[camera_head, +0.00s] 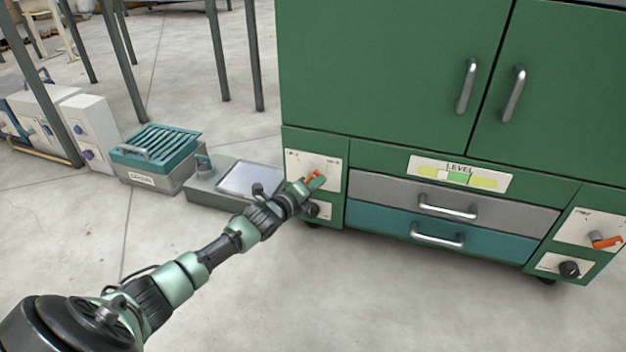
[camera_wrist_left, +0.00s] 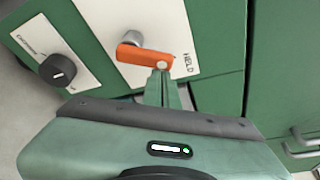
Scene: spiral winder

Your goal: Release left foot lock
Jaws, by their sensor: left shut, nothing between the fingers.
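The left foot lock is an orange lever (camera_head: 313,175) on a white plate at the cabinet's lower left corner, partly hidden by my gripper. In the left wrist view the orange lever (camera_wrist_left: 138,55) lies beside the word "HELD". A grey round part shows behind it. My left gripper (camera_head: 318,183) is shut and empty, right at the lever. In the wrist view its fingertips (camera_wrist_left: 162,78) meet the lever's end near a small pale round spot. I cannot tell whether they touch. My right gripper is not in view.
A black knob (camera_wrist_left: 57,71) sits on a second plate beside the lever. The green cabinet (camera_head: 390,70) has two drawers and a level gauge (camera_head: 459,173). Another orange lever (camera_head: 606,241) is at its right corner. A low grey box (camera_head: 205,190) and a teal-lidded crate (camera_head: 155,180) stand left.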

